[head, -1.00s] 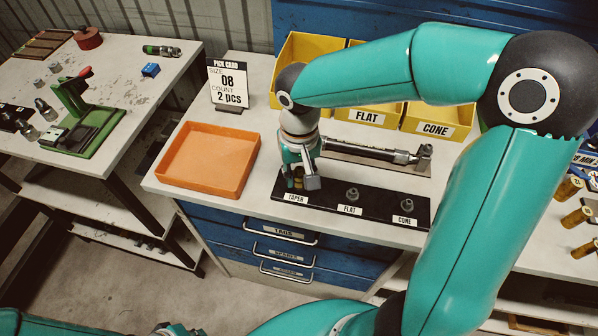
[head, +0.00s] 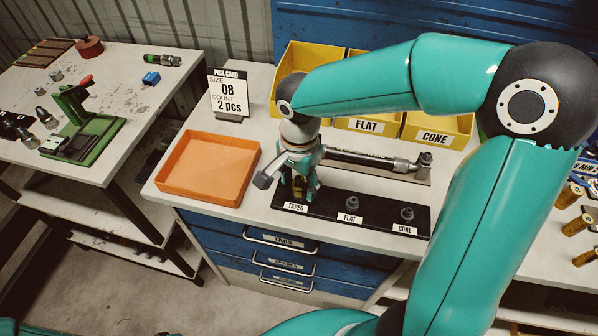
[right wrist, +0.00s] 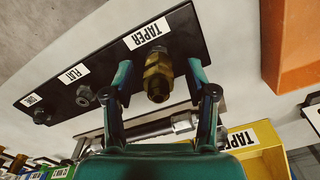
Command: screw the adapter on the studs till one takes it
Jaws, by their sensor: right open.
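A black board (head: 378,219) on the bench carries three studs in a row, labelled TAPER, FLAT and CONE. The brass adapter (right wrist: 158,76) stands on the board at the TAPER place and hides the stud there; how far it is threaded I cannot tell. It also shows in the head view (head: 298,189), partly covered by my fingers. My right gripper (right wrist: 160,72) points down over it, open, with one finger on each side and gaps between. The grey FLAT stud (head: 352,203) and CONE stud (head: 406,214) are bare. My left gripper does not show.
An orange tray (head: 163,180) stands left of the board. A torque wrench (head: 365,161) lies behind the board, with yellow bins (head: 440,132) further back. A pick card (head: 228,95) reads size 08, count 2 pcs.

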